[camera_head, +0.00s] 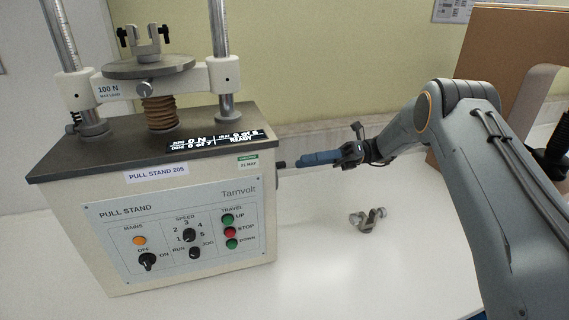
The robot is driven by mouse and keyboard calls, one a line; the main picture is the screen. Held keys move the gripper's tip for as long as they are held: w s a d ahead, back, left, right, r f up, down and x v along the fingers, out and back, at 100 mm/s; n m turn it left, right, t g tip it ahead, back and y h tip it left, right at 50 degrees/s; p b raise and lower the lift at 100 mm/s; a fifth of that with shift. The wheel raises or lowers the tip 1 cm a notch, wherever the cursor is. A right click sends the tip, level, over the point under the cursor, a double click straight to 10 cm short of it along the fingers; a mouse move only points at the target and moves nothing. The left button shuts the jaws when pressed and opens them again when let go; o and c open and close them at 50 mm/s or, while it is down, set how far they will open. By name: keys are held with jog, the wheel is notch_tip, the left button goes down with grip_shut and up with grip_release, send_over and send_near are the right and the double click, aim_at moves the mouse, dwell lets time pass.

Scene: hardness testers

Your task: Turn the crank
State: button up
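The pull stand (110,190) is a cream box with a dark top, standing at the left. A short dark and silver piece (283,168) sticks out of its right side, and it seems to be part of the crank. The rest of the crank's shape cannot be made out. My gripper (304,160) reaches in from the right, with what look like blue fingers pointing left at this piece. Their tips are very close to it; whether they touch it is unclear. The fingers are seen nearly side-on, so their gap is hidden.
A small metal fixture (368,219) lies on the white table (340,275) below my gripper. A brown panel (500,70) stands at the back right. The wall is close behind the pull stand. The table in front of the fixture is clear.

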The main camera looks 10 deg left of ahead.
aim_at(284, 165)
jog(key=p+x, duration=0.3)
jog(key=x, duration=0.4)
jog(key=shift+s+a, duration=0.15)
jog(key=shift+a, duration=0.1)
grip_shut()
